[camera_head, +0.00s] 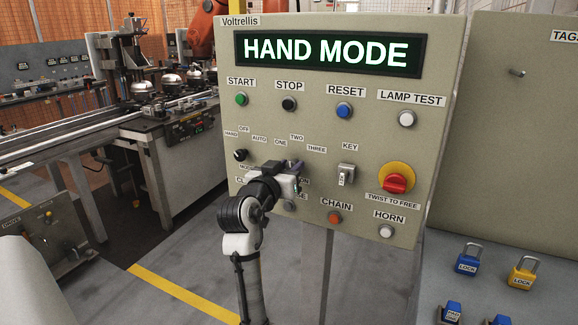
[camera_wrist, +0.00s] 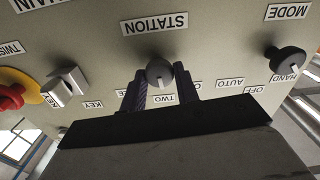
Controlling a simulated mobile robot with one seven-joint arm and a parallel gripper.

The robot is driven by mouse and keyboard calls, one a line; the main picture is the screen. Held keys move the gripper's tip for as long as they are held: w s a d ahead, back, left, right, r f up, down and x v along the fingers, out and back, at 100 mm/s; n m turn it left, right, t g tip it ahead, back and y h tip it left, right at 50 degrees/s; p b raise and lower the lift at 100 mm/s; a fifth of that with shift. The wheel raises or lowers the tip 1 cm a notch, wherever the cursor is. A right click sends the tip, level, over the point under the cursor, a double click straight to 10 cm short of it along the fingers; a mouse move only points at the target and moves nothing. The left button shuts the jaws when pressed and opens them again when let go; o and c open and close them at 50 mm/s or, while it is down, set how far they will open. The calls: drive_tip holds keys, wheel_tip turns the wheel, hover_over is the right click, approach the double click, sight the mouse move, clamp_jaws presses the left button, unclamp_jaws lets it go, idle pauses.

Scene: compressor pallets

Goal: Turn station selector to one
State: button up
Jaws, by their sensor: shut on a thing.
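The station selector (camera_wrist: 159,72) is a small grey knob under the STATION label (camera_wrist: 154,24) in the wrist view, which is upside down. My gripper (camera_wrist: 160,80) has one dark finger on each side of the knob and is shut on it. The TWO label (camera_wrist: 165,99) shows between the fingers; the ONE and THREE labels are partly hidden by them. In the head view my gripper (camera_head: 292,168) is against the panel below the ONE and TWO labels and hides the knob. I cannot tell which way its pointer faces.
The panel (camera_head: 440,60) reads HAND MODE on its display (camera_head: 330,52). The mode knob (camera_head: 240,155) is left of my gripper; the key switch (camera_head: 347,174) and red twist-to-free button (camera_head: 395,183) are right. Padlocks (camera_head: 467,259) lie lower right.

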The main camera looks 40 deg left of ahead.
drive_tip(key=n+p, duration=0.2)
drive_tip(key=n, duration=0.2)
drive_tip(key=shift+r+p, duration=0.15)
drive_tip(key=shift+p, duration=0.15)
drive_tip(key=shift+a+f+n+p, duration=0.1)
drive_tip(key=shift+f+n+p, duration=0.1)
drive_tip(key=shift+n+p, duration=1.2)
drive_tip(key=shift+n, duration=0.5)
drive_tip(key=o, duration=0.9)
drive_tip(key=shift+o, duration=0.2)
drive_tip(key=shift+s+b, duration=0.15)
drive_tip(key=shift+b, duration=0.15)
drive_tip(key=b+v, duration=0.3)
drive_tip(key=v, duration=1)
drive_tip(key=shift+s, duration=0.35)
